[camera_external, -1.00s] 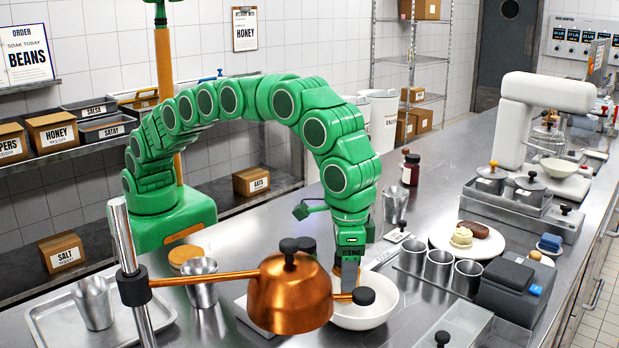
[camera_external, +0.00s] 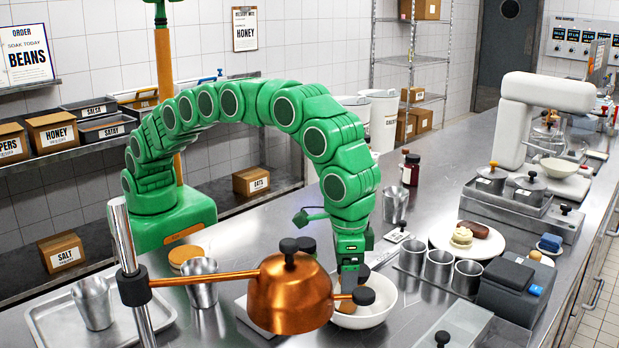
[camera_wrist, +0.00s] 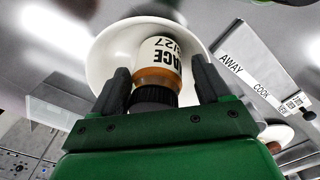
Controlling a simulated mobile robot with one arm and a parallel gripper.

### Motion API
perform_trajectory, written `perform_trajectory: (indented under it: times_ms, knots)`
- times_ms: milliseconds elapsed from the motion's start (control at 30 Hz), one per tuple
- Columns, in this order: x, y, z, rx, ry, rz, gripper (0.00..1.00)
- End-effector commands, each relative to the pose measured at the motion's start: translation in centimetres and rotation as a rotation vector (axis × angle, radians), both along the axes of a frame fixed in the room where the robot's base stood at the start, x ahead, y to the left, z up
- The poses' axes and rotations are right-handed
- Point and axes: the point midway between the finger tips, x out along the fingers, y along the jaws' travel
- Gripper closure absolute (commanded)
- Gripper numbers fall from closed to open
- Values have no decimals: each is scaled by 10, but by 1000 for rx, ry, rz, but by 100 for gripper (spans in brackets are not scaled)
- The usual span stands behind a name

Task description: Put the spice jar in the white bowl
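The spice jar (camera_wrist: 160,62), with a pale printed label, an amber-brown band and a black lid, shows between my gripper's fingers in the wrist view. It is inside the white bowl (camera_wrist: 108,55), whose rim curves around it. In the external view the white bowl (camera_external: 378,314) stands on the steel counter, partly hidden by a copper dome. My gripper (camera_wrist: 162,85) points down into the bowl. Its two dark fingers stand either side of the jar, with a visible gap at the right one, so it looks open. The jar's base contact is hidden.
The copper dome (camera_external: 290,298) on a horizontal rod stands close in front of the bowl. Metal cups (camera_external: 438,266) and a dark grey box (camera_external: 512,290) stand to the right. A plate with food (camera_external: 442,240) lies behind them. A tray (camera_external: 60,318) is at the left.

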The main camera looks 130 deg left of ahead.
Motion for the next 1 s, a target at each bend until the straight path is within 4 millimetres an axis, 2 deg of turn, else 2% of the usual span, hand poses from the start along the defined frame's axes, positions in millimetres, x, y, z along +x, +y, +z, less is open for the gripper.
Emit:
perform_trajectory:
  times_ms: [467, 1000]
  knots:
    - [0, 0, 6, 0, 1, 0, 14]
    - [1, 0, 69, 0, -1, 0, 14]
